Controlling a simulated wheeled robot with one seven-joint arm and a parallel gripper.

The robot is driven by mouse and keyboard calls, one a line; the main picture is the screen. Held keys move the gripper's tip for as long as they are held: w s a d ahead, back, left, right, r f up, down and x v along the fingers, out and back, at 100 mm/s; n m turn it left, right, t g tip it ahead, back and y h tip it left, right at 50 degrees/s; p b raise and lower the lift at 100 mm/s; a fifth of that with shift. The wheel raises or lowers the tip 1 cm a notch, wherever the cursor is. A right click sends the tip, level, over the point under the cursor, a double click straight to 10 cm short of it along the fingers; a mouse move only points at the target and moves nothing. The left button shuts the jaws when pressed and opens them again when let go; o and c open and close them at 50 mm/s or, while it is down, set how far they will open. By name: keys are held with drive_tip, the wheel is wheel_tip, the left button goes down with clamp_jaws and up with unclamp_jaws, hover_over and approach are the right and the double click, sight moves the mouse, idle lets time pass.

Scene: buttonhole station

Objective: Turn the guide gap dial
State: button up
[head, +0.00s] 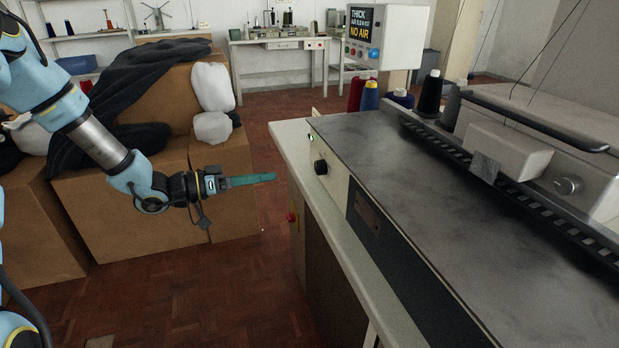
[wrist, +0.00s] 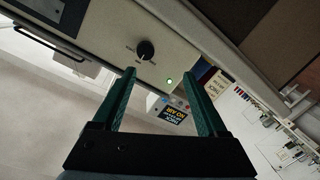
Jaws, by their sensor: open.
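A small black dial (head: 321,167) sits on the pale end panel of the long machine bed. In the wrist view the dial (wrist: 146,49) has a light pointer line and small marks around it, too small to read. My gripper (head: 275,177) has green fingers and is left of the dial in the head view, with a clear space between them. In the wrist view my gripper (wrist: 158,73) is open and empty, and the dial appears beyond and between the fingertips. A lit green lamp (wrist: 169,80) is beside the dial.
A control box (head: 383,36) with a screen reading "THICK" and "NO AIR" stands behind the machine. The pale table edge (head: 345,235) runs below the panel. Cardboard boxes (head: 120,215) stand behind my arm. Thread cones (head: 369,97) stand beyond the bed.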

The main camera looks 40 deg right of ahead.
sight(316, 169)
drive_tip(key=shift+m+g+h, duration=0.3)
drive_tip(key=shift+g, duration=0.4)
drive_tip(key=x, duration=0.4)
drive_tip(key=s+p+x, duration=0.1)
drive_tip(key=x, duration=0.6)
drive_tip(key=shift+s+d+r+p, duration=0.1)
drive_tip(key=shift+s+r+p, duration=0.1)
drive_tip(key=shift+s+p, duration=0.15)
drive_tip(key=shift+c, duration=0.4)
clamp_jaws()
